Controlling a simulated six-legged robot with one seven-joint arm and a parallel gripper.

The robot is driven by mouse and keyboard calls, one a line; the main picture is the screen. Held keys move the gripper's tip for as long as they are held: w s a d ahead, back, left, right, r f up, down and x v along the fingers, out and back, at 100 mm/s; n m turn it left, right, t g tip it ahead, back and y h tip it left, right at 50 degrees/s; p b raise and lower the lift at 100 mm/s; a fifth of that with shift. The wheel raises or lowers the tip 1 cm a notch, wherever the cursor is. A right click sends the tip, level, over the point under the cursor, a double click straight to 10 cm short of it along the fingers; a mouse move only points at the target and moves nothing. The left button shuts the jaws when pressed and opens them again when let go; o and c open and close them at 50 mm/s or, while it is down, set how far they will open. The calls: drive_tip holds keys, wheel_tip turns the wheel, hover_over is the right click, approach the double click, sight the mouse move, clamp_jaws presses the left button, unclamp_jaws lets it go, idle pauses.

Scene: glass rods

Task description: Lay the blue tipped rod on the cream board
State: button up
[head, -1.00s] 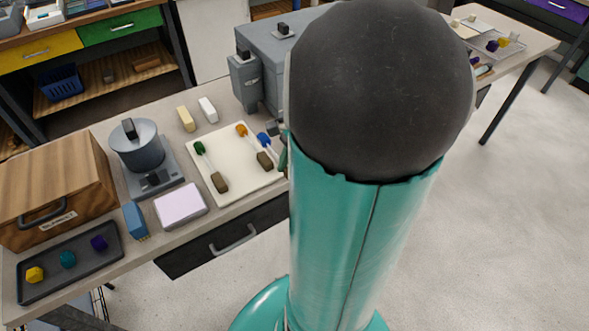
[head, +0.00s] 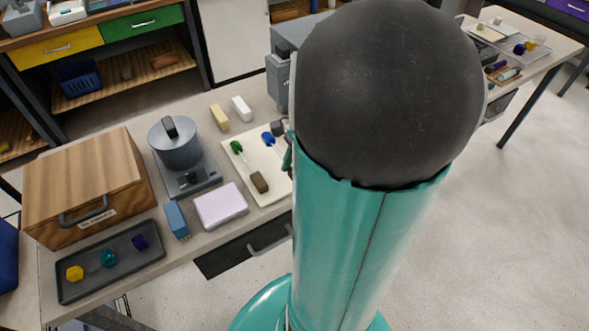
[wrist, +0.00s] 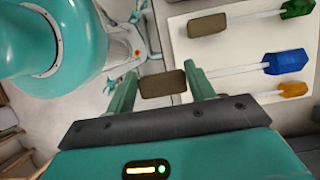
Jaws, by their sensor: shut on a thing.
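The blue tipped rod's bright blue tip (head: 268,139) shows over the cream board (head: 272,196) in the head view. In the wrist view the blue tip (wrist: 285,62) is at the right, with a clear shaft running left to a brown block end (wrist: 163,83). My gripper (wrist: 160,78) is shut on that brown end, which lies between its fingers, near the left edge of the board. Whether the rod touches the board is not clear. In the head view my arm hides the gripper and most of this rod.
A green tipped rod (head: 236,147) lies on the board, beside the blue one. An orange tip (wrist: 292,90) shows on its other side in the wrist view. A pink-topped block (head: 221,205), a blue block (head: 177,219) and a grey pot (head: 175,143) stand left of the board.

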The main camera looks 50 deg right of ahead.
drive_tip(key=shift+w+f, duration=0.2)
drive_tip(key=shift+d+f, duration=0.2)
drive_tip(key=shift+f, duration=0.05)
drive_tip(key=shift+w+d+f, duration=0.25)
drive_tip(key=shift+w+f, duration=0.55)
drive_tip(key=shift+f, duration=0.25)
drive_tip(key=shift+w+d+f, duration=0.25)
drive_tip(key=shift+w+f, duration=0.5)
drive_tip(key=shift+f, duration=0.25)
drive_tip(key=shift+w+d+f, duration=0.2)
drive_tip(key=shift+w, duration=0.6)
drive_tip(key=shift+w+d+f, duration=0.25)
drive_tip(key=shift+w, duration=0.6)
drive_tip(key=shift+w+d+f, duration=0.2)
drive_tip(key=shift+w, duration=0.6)
drive_tip(key=shift+f, duration=0.25)
drive_tip(key=o, duration=1.1)
